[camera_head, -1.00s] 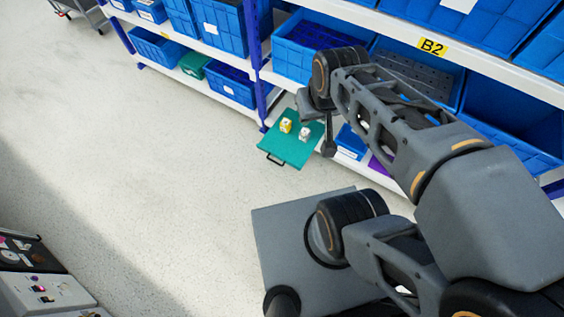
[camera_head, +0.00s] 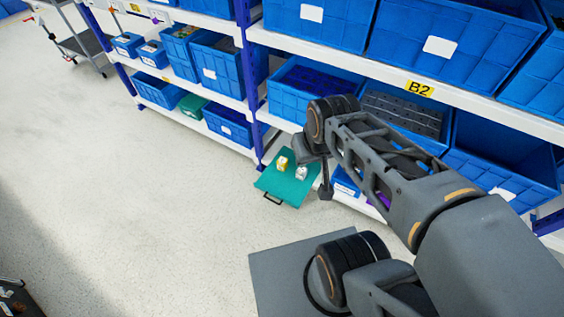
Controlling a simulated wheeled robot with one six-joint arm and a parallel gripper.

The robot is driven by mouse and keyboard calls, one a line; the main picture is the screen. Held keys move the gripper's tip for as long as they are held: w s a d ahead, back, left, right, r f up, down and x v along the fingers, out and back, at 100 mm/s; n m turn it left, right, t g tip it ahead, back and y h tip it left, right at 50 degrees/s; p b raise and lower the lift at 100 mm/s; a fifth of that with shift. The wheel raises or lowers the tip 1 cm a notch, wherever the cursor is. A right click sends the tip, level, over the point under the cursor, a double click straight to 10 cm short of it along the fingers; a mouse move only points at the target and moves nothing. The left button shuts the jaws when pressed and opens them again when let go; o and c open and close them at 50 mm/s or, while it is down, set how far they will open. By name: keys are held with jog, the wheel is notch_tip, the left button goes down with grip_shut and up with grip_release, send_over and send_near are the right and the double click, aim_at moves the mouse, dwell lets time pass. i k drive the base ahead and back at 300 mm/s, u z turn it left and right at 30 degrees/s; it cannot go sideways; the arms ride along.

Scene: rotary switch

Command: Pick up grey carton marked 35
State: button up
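A small grey-white carton (camera_head: 301,173) stands on a teal tray (camera_head: 268,183) beside a small yellow carton (camera_head: 282,164). Any number on the cartons is too small to read. The tray has a dark handle at its front and lies low in front of the shelf. My arm reaches over from the right. My gripper (camera_head: 325,190) points down just right of the tray and the grey-white carton, apart from the carton in the picture. Its fingers are too small and dark to tell open from shut.
A white shelf rack (camera_head: 400,75) with blue bins stands behind the tray, with a label B2 (camera_head: 419,88). A blue post (camera_head: 248,80) rises behind the tray. A grey trolley (camera_head: 85,45) stands at the far left. The floor (camera_head: 130,200) at left is clear.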

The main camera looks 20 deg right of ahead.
aim_at(301, 173)
jog(key=u, duration=1.45)
jog(key=i, duration=2.8)
jog(key=z, duration=3.9)
jog(key=i, duration=0.5)
jog(key=u, duration=0.15)
